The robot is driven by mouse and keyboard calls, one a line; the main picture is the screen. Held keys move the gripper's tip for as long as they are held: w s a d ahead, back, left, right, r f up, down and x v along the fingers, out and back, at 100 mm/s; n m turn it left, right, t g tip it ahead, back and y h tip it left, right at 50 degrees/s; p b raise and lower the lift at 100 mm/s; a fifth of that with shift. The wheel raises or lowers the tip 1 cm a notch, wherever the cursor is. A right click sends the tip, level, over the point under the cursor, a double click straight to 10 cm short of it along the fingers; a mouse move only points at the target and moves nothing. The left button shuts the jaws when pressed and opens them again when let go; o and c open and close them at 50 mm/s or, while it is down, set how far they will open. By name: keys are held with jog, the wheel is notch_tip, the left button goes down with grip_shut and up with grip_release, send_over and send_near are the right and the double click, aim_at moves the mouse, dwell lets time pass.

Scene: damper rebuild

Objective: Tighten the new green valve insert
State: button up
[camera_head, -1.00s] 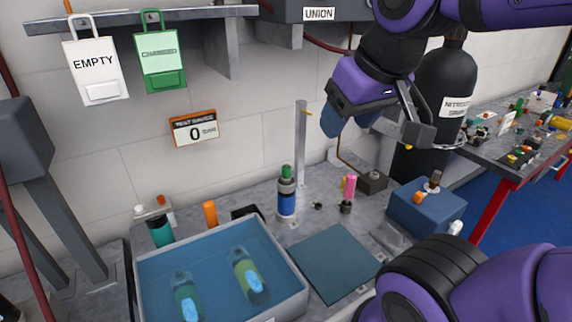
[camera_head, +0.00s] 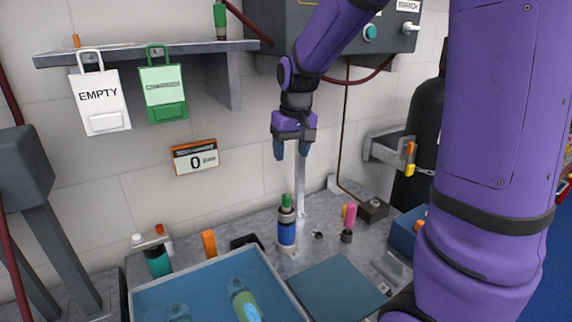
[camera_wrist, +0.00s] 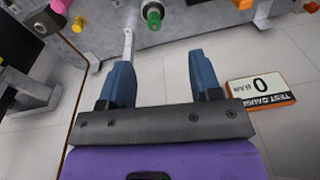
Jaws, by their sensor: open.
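The green valve insert (camera_head: 286,201) sits on top of an upright blue damper body (camera_head: 287,232) with a grey collar, standing on the bench beside a grey upright post. In the wrist view the green insert (camera_wrist: 153,14) shows at the top edge, between and beyond the fingertips. My gripper (camera_head: 291,152) points down above the damper, clearly apart from it. Its two blue fingers (camera_wrist: 158,70) are spread with nothing between them. How far the insert is threaded in cannot be seen.
A blue water tray (camera_head: 274,271) stands left of a teal mat (camera_head: 337,288). A pink-handled tool (camera_head: 350,216) stands right of the damper. A test gauge (camera_head: 195,157) reading 0 hangs on the wall. A shelf (camera_head: 150,54) overhangs at upper left.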

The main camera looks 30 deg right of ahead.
jog(key=g, duration=0.1)
send_over(286, 196)
notch_tip(286, 196, down, 7)
notch_tip(286, 196, down, 10)
jog(key=shift+w+f, duration=0.15)
jog(key=shift+f, duration=0.1)
jog(key=shift+c, duration=0.5)
grip_shut()
jog(key=m, duration=0.6)
jog(key=shift+d, duration=0.1)
